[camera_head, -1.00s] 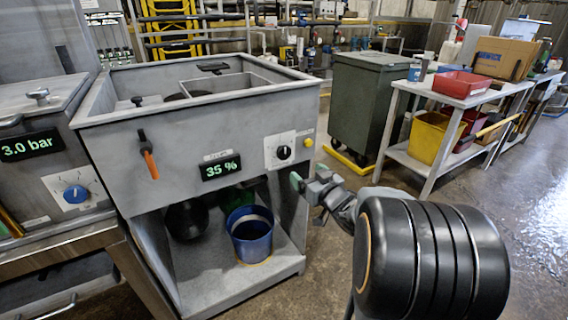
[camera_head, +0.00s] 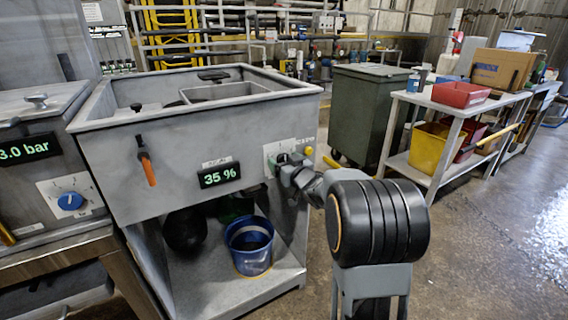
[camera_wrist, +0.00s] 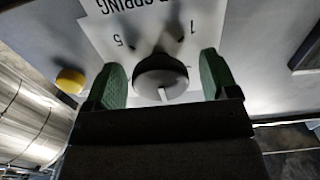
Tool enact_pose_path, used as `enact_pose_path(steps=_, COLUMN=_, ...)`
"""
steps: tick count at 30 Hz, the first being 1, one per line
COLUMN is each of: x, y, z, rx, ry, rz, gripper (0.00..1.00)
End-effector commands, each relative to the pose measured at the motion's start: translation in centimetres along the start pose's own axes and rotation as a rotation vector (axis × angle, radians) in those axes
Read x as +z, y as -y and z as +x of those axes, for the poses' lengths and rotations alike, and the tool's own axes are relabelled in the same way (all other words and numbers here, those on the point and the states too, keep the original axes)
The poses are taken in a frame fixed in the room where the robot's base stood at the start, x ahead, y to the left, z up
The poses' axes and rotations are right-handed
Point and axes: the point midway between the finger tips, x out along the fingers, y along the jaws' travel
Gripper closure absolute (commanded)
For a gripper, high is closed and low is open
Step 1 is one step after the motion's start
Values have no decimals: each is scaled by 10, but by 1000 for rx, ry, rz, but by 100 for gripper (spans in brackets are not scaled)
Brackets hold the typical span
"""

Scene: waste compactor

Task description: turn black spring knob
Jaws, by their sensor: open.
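The black spring knob (camera_wrist: 160,75) is on a white plate marked "SPRING" on the compactor's grey front panel. A white mark on the knob points to the bottom of the wrist view. My gripper (camera_wrist: 160,82) is open, its two green fingers on either side of the knob, with a gap visible on each side. In the head view my gripper (camera_head: 287,163) is in front of the white plate (camera_head: 272,152) and hides the knob.
A yellow button (camera_wrist: 71,80) is beside the plate. The display reading 35 % (camera_head: 219,176) and an orange-handled lever (camera_head: 147,166) are to the left. A blue bucket (camera_head: 249,246) stands below.

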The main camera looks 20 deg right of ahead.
Motion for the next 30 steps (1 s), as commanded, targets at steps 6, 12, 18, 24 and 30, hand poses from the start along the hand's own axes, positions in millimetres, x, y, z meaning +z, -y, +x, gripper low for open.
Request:
enact_pose_path(steps=6, x=0, y=0, z=2, rx=0, ry=0, rz=0, gripper=20)
enact_pose_path(steps=12, x=0, y=0, z=1, rx=0, ry=0, rz=0, gripper=31)
enact_pose_path(steps=18, x=0, y=0, z=1, rx=0, ry=0, rz=0, gripper=50)
enact_pose_path(steps=24, x=0, y=0, z=1, rx=0, ry=0, rz=0, gripper=69)
enact_pose_path(steps=30, x=-1, y=0, z=1, rx=1, ry=1, rz=17, gripper=69)
